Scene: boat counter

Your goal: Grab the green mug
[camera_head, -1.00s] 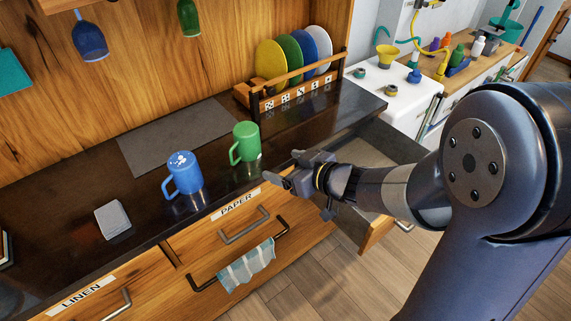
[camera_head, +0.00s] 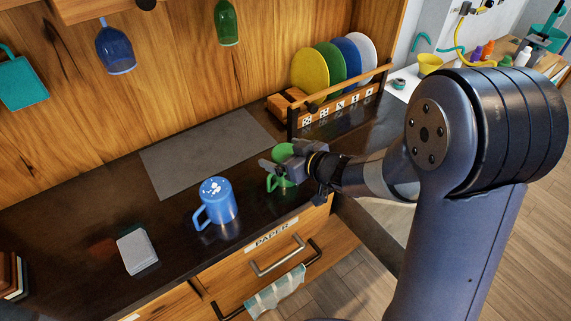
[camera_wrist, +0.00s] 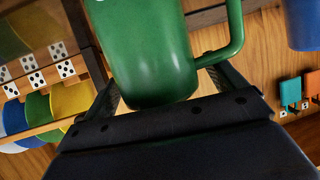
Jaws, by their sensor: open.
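The green mug (camera_head: 284,151) stands on the dark counter, partly hidden behind my gripper in the head view. Its handle points left there. My gripper (camera_head: 276,169) is open at the mug, on its right front side. In the wrist view the green mug (camera_wrist: 150,55) fills the middle, between my two spread fingers (camera_wrist: 165,88), with its handle to the right. I cannot tell whether either finger touches it.
A blue mug (camera_head: 222,203) stands left of the green mug. A grey mat (camera_head: 205,152) lies behind them. A plate rack (camera_head: 340,107) with several coloured plates is at the back right. A grey block (camera_head: 137,250) lies at the left. Glasses (camera_head: 116,50) hang above.

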